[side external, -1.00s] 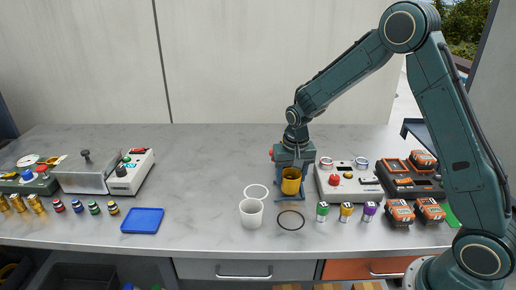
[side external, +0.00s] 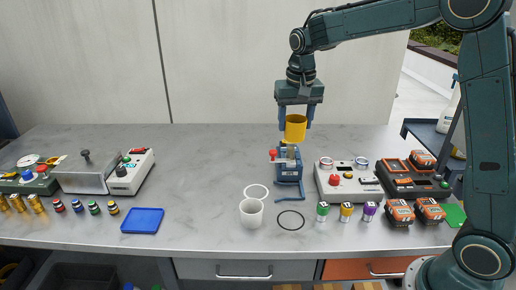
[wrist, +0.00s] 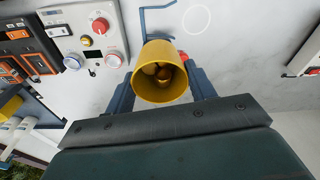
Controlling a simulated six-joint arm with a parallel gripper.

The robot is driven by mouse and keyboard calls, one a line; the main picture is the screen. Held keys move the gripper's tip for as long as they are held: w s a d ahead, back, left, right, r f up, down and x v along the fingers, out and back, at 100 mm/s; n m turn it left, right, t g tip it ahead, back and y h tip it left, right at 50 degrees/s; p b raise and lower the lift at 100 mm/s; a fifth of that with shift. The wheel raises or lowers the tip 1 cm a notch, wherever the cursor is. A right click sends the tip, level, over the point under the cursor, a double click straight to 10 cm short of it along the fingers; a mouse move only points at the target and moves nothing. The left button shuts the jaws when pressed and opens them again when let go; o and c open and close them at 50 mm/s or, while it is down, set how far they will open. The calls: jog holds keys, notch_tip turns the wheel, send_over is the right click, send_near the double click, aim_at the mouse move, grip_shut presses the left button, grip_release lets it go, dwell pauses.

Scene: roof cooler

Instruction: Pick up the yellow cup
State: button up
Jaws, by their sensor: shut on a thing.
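The yellow cup (side external: 295,128) is held up in the air in the side view, above a small blue stand (side external: 288,170) with a red knob. My gripper (side external: 295,120) points down with one finger on each side of the cup and is shut on it. In the wrist view the yellow cup (wrist: 161,72) sits between my two blue fingers (wrist: 162,88), its open mouth facing the camera.
A white cup (side external: 251,213) stands on the counter, near two thin circles. To the right are a control box (side external: 347,182), several small coloured cylinders and orange battery packs (side external: 400,213). A blue tray (side external: 143,220) lies at left. The middle-left counter is clear.

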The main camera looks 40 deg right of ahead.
jog(key=shift+r, duration=0.55)
